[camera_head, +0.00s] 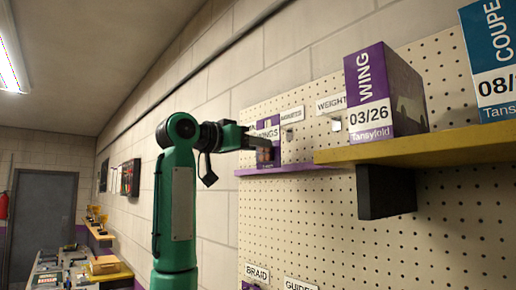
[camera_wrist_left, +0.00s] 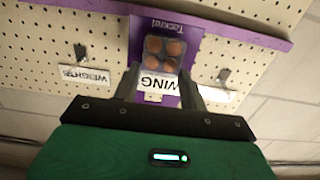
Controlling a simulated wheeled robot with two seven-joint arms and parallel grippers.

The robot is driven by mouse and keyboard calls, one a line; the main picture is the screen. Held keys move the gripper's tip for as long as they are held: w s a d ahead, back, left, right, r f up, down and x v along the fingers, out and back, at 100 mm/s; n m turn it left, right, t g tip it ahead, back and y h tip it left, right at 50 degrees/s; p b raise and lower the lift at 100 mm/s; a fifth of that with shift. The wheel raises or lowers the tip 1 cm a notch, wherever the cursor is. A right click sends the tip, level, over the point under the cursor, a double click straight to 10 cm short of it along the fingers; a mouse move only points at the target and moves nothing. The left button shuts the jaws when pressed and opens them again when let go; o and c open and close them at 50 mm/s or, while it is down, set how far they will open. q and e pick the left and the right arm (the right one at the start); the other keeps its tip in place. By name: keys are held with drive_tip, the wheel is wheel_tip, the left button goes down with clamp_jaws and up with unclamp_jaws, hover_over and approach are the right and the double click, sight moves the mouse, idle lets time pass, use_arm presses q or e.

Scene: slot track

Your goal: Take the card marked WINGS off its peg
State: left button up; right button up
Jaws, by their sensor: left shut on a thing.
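The purple card marked WINGS (camera_head: 266,157) is on the pegboard above a purple ledge, partly covered by my left gripper (camera_head: 262,142). In the left wrist view the card (camera_wrist_left: 146,32) appears upside down, with a clear blister of several brown round pieces and a white label reading WING, its end hidden. My left gripper (camera_wrist_left: 160,92) has one finger at each side of the card near the label and is shut on it. The card's peg is hidden, so I cannot tell whether the card still hangs on it. My right gripper is not in view.
Empty hooks, one (camera_head: 336,125) under a WEIGHT label, are to the right. A yellow shelf (camera_head: 430,148) juts out closer, bearing a purple WING box (camera_head: 385,95) and a teal COUPE box (camera_head: 492,60). The purple ledge (camera_head: 295,169) runs below the card.

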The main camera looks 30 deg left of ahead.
use_arm(q)
drive_tip(key=shift+s, duration=0.1)
idle(0.3)
drive_tip(key=b+v, duration=0.2)
drive_tip(key=v, duration=0.4)
idle(0.4)
drive_tip(key=shift+a, duration=0.1)
idle(0.4)
